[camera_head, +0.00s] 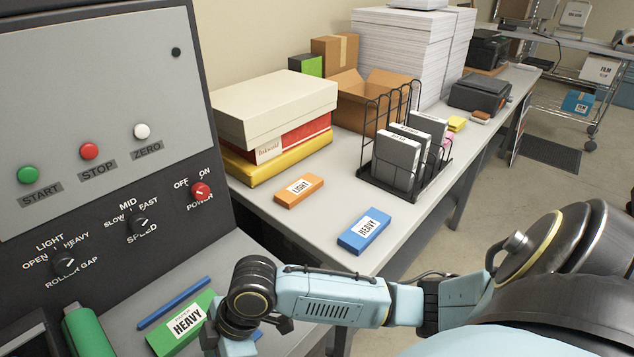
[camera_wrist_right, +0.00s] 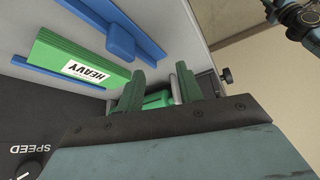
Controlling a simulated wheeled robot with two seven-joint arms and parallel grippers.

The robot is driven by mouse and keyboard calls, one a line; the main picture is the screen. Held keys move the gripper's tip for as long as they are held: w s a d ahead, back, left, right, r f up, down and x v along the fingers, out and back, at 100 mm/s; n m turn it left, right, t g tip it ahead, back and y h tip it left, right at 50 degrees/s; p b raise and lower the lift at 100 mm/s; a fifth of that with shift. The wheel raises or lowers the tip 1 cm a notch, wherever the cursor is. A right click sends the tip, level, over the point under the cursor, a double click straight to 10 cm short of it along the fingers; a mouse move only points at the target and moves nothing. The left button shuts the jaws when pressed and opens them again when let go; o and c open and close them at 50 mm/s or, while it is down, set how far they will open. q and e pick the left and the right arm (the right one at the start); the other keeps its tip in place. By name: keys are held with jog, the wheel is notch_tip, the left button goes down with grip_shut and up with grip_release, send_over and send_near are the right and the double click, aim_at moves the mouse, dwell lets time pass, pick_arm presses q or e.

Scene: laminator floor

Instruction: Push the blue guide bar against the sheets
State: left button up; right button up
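A green stack labelled HEAVY (camera_head: 187,322) lies on the laminator's grey bed in the head view; it also shows in the right wrist view (camera_wrist_right: 75,62). A plain blue bar (camera_head: 174,303) runs along its console side (camera_wrist_right: 52,73). A second blue bar with a raised block (camera_wrist_right: 122,38), which looks like the guide bar, lies on the other side, with a gap between it and the stack. In the head view my arm mostly hides it. My right gripper (camera_wrist_right: 160,88) has its green-looking fingers apart, near the bar and not visibly touching it. My left gripper is out of view.
The console (camera_head: 100,130) with knobs and buttons rises at the left. A green roller (camera_head: 88,332) is at the bottom left. On the side table stand an orange LIGHT pack (camera_head: 299,190), a blue HEAVY pack (camera_head: 364,231), a wire rack (camera_head: 447,172) and boxes.

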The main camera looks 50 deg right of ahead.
jog(key=shift+s+f+m+t, duration=0.3)
jog(key=shift+s+f+m, duration=0.4)
jog(key=shift+m, duration=0.1)
jog(key=s+d+f+m+t+h, duration=0.1)
jog(key=s+d+f+m+h, duration=0.2)
jog(key=s+d+f+m, duration=0.45)
jog(key=s+d+f+m+b, duration=0.1)
jog(key=s+f+b, duration=0.1)
jog(key=f, duration=0.9)
jog(key=s+d+f+m+g+h+b, duration=0.1)
jog(key=s+d+f+b, duration=0.1)
jog(key=f, duration=0.9)
jog(key=shift+s+d+f+h, duration=0.15)
jog(key=shift+s+d+h, duration=0.15)
jog(key=shift+s, duration=0.05)
